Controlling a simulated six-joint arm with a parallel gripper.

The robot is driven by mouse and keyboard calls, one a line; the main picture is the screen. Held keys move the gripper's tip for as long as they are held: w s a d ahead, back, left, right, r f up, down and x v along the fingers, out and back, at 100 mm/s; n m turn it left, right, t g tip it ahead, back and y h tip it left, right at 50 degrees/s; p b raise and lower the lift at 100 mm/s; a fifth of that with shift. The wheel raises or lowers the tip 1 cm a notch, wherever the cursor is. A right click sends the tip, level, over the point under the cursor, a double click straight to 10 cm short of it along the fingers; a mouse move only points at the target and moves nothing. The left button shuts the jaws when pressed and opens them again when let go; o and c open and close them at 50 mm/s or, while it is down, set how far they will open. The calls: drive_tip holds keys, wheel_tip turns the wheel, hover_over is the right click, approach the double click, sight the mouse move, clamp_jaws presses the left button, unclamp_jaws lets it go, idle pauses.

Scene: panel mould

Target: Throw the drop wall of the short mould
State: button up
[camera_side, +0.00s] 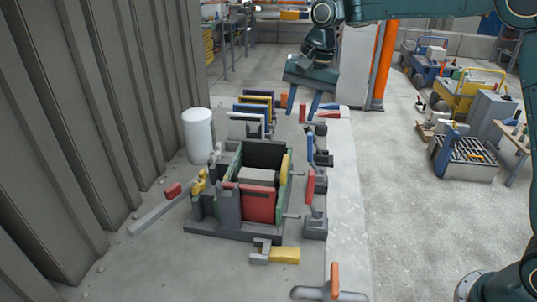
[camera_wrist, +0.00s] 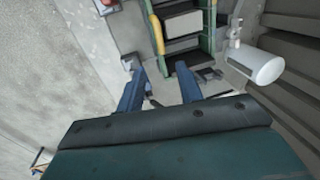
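The mould (camera_side: 226,209) is a dark open box with green framing on the bench, also at the top of the wrist view (camera_wrist: 207,44). A red panel (camera_side: 258,204) stands upright at its front. A pale grey block (camera_side: 257,176) sits inside, also in the wrist view (camera_wrist: 182,24). A yellow piece (camera_side: 285,167) is on the mould's right side. I cannot tell which wall is the drop wall. My gripper (camera_side: 303,118) is above the bench behind the mould, pointing down. Its blue fingers (camera_wrist: 160,75) are apart with nothing between them.
Upright coloured panels (camera_side: 246,126) stand behind the mould. A white cylinder (camera_side: 198,137) stands left, near the corrugated wall. Lever-like fixtures with blue and red handles (camera_side: 310,186) line the right. A yellow-ended clamp (camera_side: 284,255) and an orange handle (camera_side: 335,280) are in front.

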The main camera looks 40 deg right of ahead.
sight(286, 159)
drive_tip(key=f, duration=0.4)
drive_tip(key=w+a+f, duration=0.1)
drive_tip(key=f, duration=0.8)
drive_tip(key=shift+w+a+f, duration=0.1)
drive_tip(key=shift+w+a, duration=0.3)
clamp_jaws()
